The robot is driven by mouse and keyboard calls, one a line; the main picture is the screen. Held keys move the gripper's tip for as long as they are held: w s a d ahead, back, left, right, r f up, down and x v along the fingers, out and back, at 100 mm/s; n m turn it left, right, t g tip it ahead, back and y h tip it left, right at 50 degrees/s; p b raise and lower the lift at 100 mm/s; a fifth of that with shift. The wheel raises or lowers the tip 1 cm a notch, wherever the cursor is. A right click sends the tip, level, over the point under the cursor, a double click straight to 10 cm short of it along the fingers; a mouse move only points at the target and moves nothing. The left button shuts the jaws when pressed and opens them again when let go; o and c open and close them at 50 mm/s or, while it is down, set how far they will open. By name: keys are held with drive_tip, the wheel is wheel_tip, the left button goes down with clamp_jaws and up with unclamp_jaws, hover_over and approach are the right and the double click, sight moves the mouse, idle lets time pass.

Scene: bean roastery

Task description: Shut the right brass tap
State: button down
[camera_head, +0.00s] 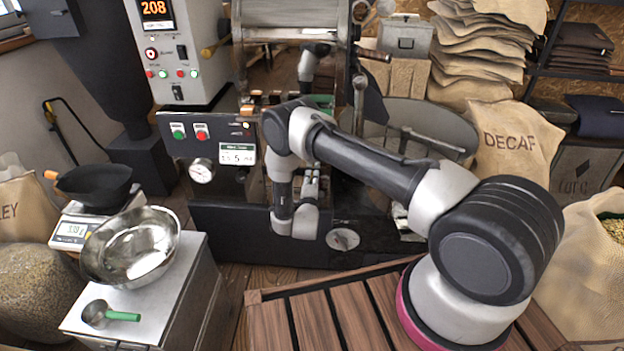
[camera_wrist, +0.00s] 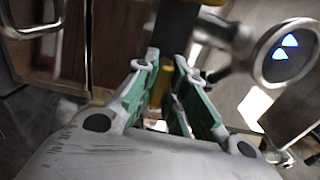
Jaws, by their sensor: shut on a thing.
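In the wrist view my gripper (camera_wrist: 166,78) has its green-padded fingers closed around a narrow brass-yellow piece (camera_wrist: 160,86). This looks like the handle of a brass tap, with a dark part above it. The picture is blurred, so which tap it is and how far it is turned cannot be told. In the head view my gripper (camera_head: 312,182) is low in front of the dark machine front, partly hidden by my wrist. The taps cannot be made out clearly there.
The control panel (camera_head: 212,150) with buttons and a gauge is left of my arm. A steel bowl (camera_head: 131,246) and a green-handled scoop (camera_head: 108,315) sit on a cabinet at left. A DECAF sack (camera_head: 515,150) stands at right. A round metal part (camera_wrist: 284,52) is close beside my fingers.

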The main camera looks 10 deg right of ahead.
drive_tip(key=shift+f, duration=0.1)
drive_tip(key=c, duration=1.5)
unclamp_jaws()
drive_tip(key=v, duration=1.2)
